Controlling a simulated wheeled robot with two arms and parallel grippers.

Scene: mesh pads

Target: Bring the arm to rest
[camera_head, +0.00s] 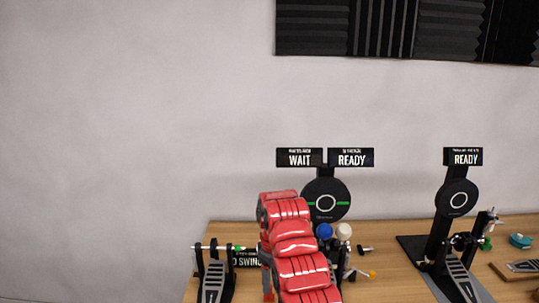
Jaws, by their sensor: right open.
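My right arm (300,262), red and segmented, rises from the bottom edge at the middle of the camera_head view. Its gripper (267,270) is mostly hidden behind the red links, and only a small part shows at their left side. It is open; I cannot see anything between its fingers. The arm blocks part of the middle pedal stand. My left gripper is not in view.
A wooden table (386,279) holds a round mesh pad (326,213) under WAIT and READY signs, and another pad (457,207) on a black stand at right. A pedal (213,280) stands left of the arm. The wall above is bare at left.

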